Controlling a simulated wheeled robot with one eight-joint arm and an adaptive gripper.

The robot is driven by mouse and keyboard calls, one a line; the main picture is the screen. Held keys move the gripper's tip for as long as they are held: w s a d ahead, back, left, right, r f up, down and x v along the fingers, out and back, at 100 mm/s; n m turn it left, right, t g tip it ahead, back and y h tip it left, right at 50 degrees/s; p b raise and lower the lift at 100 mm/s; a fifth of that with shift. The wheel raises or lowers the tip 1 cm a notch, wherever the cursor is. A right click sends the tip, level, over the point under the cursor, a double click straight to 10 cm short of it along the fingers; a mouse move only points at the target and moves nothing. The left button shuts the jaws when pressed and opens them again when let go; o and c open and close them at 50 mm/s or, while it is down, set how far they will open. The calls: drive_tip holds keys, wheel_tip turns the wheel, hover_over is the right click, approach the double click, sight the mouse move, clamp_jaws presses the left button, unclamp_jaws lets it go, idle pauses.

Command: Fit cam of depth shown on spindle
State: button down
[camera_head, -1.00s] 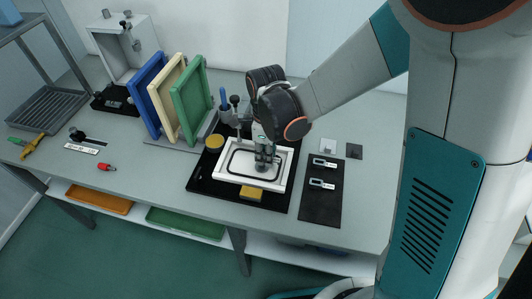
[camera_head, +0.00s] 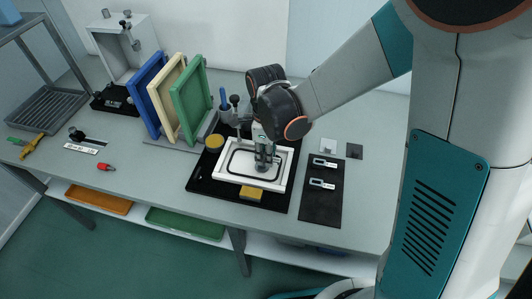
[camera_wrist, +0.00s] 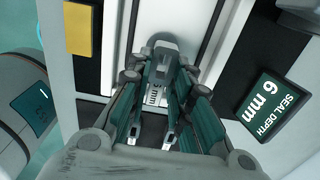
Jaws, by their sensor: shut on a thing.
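My gripper (camera_wrist: 150,138) points down over a white frame (camera_head: 286,172) with a dark looped seal line, lying on a black tray. In the wrist view its green-sided fingers are closed around a grey marked piece (camera_wrist: 161,68). Its markings look like "3 mm", but are small. In the head view the gripper (camera_head: 263,163) is low over the frame's middle. I cannot tell whether the held piece touches anything, and I cannot make out the spindle. A dark green plate (camera_wrist: 268,106) reads "SEAL DEPTH 6 mm" at the wrist view's right.
Blue, cream and green panels (camera_head: 190,100) stand upright farther left. A black mat (camera_head: 321,208) with two labelled pieces lies to the right.

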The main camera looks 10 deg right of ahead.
drive_tip(key=shift+f+b, duration=1.45)
drive_tip(key=shift+f, duration=0.15)
idle(0.4)
drive_tip(key=c, duration=1.4)
unclamp_jaws()
drive_tip(key=shift+o, duration=0.2)
drive_tip(key=shift+r, duration=0.15)
wheel_tip(320, 180, up, 7)
drive_tip(key=shift+r, duration=0.15)
